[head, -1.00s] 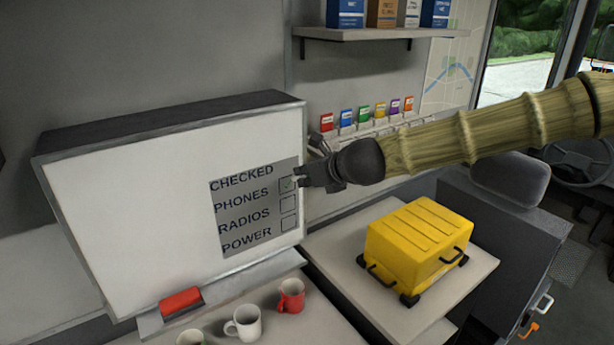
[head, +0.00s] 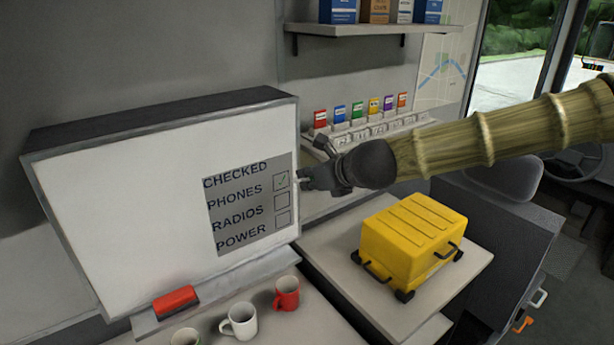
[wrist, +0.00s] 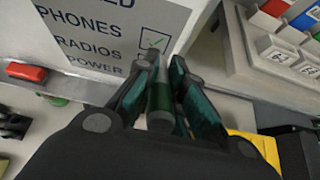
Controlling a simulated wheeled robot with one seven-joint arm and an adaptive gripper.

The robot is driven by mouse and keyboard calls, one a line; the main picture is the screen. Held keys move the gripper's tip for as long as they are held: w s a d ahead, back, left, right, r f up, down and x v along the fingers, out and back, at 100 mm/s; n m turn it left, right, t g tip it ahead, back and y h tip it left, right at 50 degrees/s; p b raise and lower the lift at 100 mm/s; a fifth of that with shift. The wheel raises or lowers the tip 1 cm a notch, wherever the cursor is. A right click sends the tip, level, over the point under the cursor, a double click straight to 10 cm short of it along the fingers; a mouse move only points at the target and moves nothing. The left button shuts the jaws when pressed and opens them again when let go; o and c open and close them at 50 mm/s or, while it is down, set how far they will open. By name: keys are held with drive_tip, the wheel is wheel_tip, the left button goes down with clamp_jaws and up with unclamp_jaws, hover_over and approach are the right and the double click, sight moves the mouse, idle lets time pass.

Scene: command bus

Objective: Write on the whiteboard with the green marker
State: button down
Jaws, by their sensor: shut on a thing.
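The whiteboard (head: 120,215) stands at the left with a grey checklist panel (head: 225,228) reading CHECKED, PHONES, RADIOS, POWER. In the wrist view my gripper (wrist: 160,95) is shut on the green marker (wrist: 160,100), a grey and dark green cylinder pointing at the board.
A red eraser (head: 175,301) lies on the board's ledge. Several mugs stand below it, one white (head: 240,321) and one red (head: 287,293). A yellow case (head: 412,245) sits on the counter at the right. Coloured cards (head: 358,112) stand in a rack behind my gripper.

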drive_tip(key=shift+s+d, duration=0.8)
drive_tip(key=shift+s, duration=0.35)
